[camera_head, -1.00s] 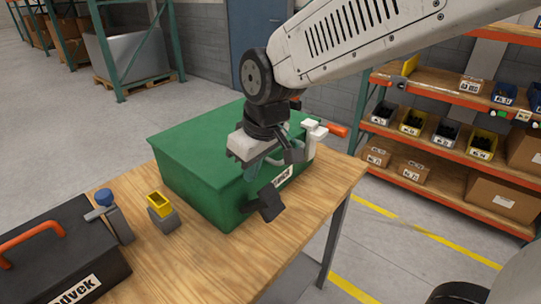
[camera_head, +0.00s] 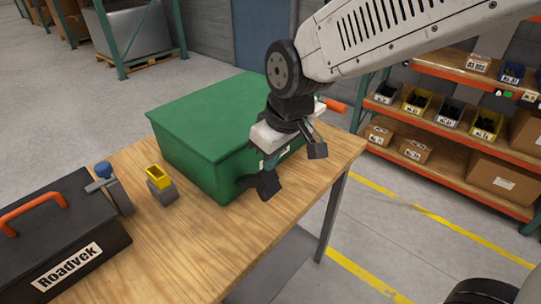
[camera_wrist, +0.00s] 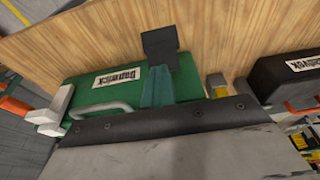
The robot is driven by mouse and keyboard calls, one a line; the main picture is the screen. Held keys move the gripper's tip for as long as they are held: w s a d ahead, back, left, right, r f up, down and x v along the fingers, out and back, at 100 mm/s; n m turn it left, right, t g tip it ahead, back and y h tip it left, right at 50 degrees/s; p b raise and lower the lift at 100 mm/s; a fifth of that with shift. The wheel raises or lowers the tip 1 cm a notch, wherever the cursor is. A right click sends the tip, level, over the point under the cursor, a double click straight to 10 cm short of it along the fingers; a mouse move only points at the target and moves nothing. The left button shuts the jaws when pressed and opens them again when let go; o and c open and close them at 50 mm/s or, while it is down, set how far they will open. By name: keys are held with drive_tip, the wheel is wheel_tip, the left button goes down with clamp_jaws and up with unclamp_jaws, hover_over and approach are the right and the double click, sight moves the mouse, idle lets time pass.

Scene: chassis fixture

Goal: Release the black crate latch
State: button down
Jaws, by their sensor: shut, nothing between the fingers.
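The black crate latch (camera_head: 268,187) stands out from the front of the green crate (camera_head: 208,112), low and near its middle. In the wrist view the latch's dark square plate (camera_wrist: 159,43) shows just past my fingertips, over bare tabletop. My gripper (camera_head: 267,166) is shut, fingers pointing down in front of the crate, directly above the latch plate. In the wrist view the closed teal fingers (camera_wrist: 158,76) overlap the latch's inner end. I cannot tell whether they touch it. My wrist hides the crate's right front corner and part of its label.
An orange handle (camera_head: 333,105) shows beside the crate's right end. A yellow-topped block (camera_head: 160,180), a blue-knobbed fixture (camera_head: 108,180) and a black toolbox (camera_head: 62,250) stand to the left. The wooden table (camera_head: 215,240) is clear in front. Shelving (camera_head: 450,130) stands behind at right.

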drive_tip(key=shift+s+f, duration=0.25)
drive_tip(key=shift+f, duration=0.05)
drive_tip(key=r, duration=0.1)
drive_tip(key=w+a+r, duration=0.1)
drive_tip(key=w+r, duration=0.1)
drive_tip(key=r, duration=0.1)
drive_tip(key=shift+a, duration=0.35)
drive_tip(key=s+d+r, duration=0.4)
drive_tip(key=r, duration=0.3)
drive_tip(key=shift+s+d+r, duration=0.2)
drive_tip(key=shift+s+d, duration=0.1)
drive_tip(key=shift+s, duration=0.1)
drive_tip(key=s+d+f+m+h, duration=0.1)
drive_tip(key=s+d+m, duration=0.3)
drive_tip(key=d, duration=0.5)
drive_tip(key=s+d+f+m+g+h, duration=0.1)
drive_tip(key=s+d+f+m, duration=0.3)
drive_tip(key=s+d, duration=0.4)
drive_tip(key=shift+s+d+m, duration=0.3)
drive_tip(key=shift+s+d, duration=0.1)
drive_tip(key=shift+d, duration=0.55)
drive_tip(key=shift+s, duration=0.1)
